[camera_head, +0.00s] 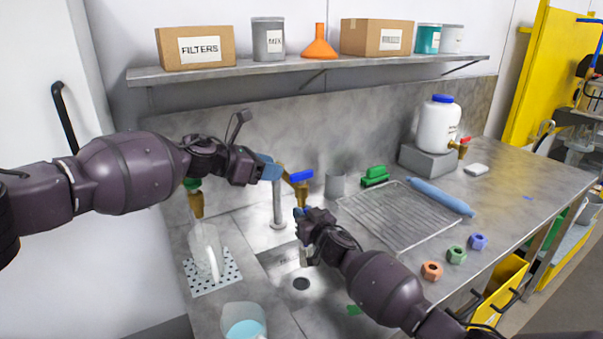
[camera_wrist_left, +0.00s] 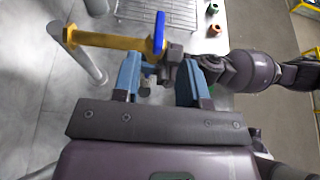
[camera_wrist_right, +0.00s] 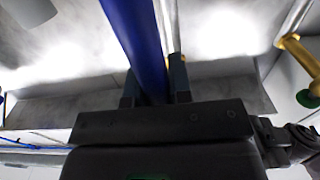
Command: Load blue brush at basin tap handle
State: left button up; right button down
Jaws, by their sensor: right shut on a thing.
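The basin tap (camera_head: 278,205) has a brass spout and a blue lever handle (camera_head: 302,175); the handle also shows in the left wrist view (camera_wrist_left: 160,33). My left gripper (camera_head: 274,171) is open beside the tap, its fingers apart with nothing gripped between them. My right gripper (camera_head: 301,216) is below the handle, over the basin, shut on a long blue bar (camera_wrist_right: 136,40), which looks like the blue brush's handle. A pale piece hangs under this gripper in the head view; the rest of the brush is mostly hidden. I cannot tell whether the brush touches the tap.
Several coloured nuts line the front edge. A white jug (camera_head: 438,125) stands behind. A brass tap with green handle (camera_head: 192,184) is at left.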

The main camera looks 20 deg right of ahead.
aim_at(300, 173)
pick_arm(q)
jog(key=x, duration=0.6)
jog(key=shift+d, duration=0.25)
jog(key=shift+w+d+f, duration=0.25)
jog(key=shift+d+f, duration=0.1)
jog(key=shift+d, duration=0.05)
jog(key=shift+d+f, duration=0.2)
jog(key=shift+d, duration=0.5)
jog(key=shift+d, duration=0.1)
jog(key=shift+c, duration=0.4)
grip_shut()
